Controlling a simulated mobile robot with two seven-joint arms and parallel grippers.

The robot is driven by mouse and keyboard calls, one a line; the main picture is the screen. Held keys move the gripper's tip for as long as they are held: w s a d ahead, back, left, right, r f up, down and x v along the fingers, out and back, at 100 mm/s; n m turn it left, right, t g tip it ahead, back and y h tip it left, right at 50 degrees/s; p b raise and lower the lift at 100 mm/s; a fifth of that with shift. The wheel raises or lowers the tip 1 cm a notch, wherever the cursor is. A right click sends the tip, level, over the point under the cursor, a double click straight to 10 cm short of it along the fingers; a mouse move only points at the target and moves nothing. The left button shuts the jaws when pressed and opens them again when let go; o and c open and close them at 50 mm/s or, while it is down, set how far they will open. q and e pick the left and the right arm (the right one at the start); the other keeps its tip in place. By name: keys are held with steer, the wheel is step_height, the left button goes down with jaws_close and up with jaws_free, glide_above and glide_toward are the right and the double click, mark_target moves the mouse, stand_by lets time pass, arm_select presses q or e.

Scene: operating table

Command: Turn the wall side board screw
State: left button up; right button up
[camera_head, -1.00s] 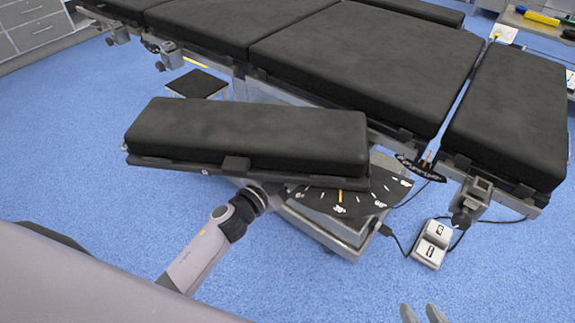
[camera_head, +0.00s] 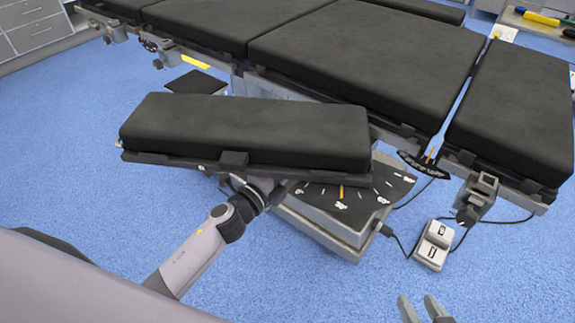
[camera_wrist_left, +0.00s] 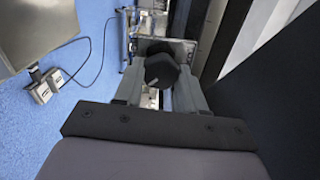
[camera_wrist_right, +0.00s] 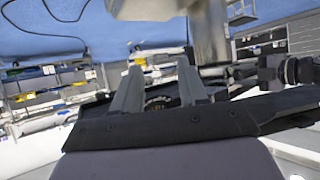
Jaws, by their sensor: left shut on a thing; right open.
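The black padded side board (camera_head: 245,130) lies tilted a little beside the operating table (camera_head: 360,60) in the head view. My left arm reaches under its front edge, where the board hides the left fingers. In the left wrist view a dark faceted screw knob (camera_wrist_left: 163,70) sits between the fingers of my left gripper (camera_wrist_left: 160,98), which is shut on it. My right gripper (camera_head: 424,309) is open and empty near the bottom edge of the head view, apart from the table. Its spread fingers also show in the right wrist view (camera_wrist_right: 158,92).
A dark dial with white marks and an orange line (camera_head: 350,197) shows below the board. A grey foot pedal (camera_head: 433,244) with a cable lies on the blue floor at right. A rail clamp (camera_head: 476,198) hangs from the table edge. Floor around the right gripper is clear.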

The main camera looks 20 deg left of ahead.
arm_select(q)
steer(key=m+b, duration=0.1)
steer(key=m, duration=0.9)
steer(key=shift+a+f+b, duration=0.1)
steer(key=shift+f+b, duration=0.05)
steer(key=shift+b, duration=0.25)
arm_select(e)
steer(key=shift+w+a+r, duration=0.25)
steer(key=shift+a+r, duration=0.15)
steer(key=shift+a, duration=0.2)
arm_select(q)
steer(key=shift+m, duration=0.3)
arm_select(e)
steer(key=shift+f, duration=0.1)
steer(key=shift+f, duration=0.15)
arm_select(q)
steer(key=o, duration=1.1)
steer(key=shift+c, duration=0.2)
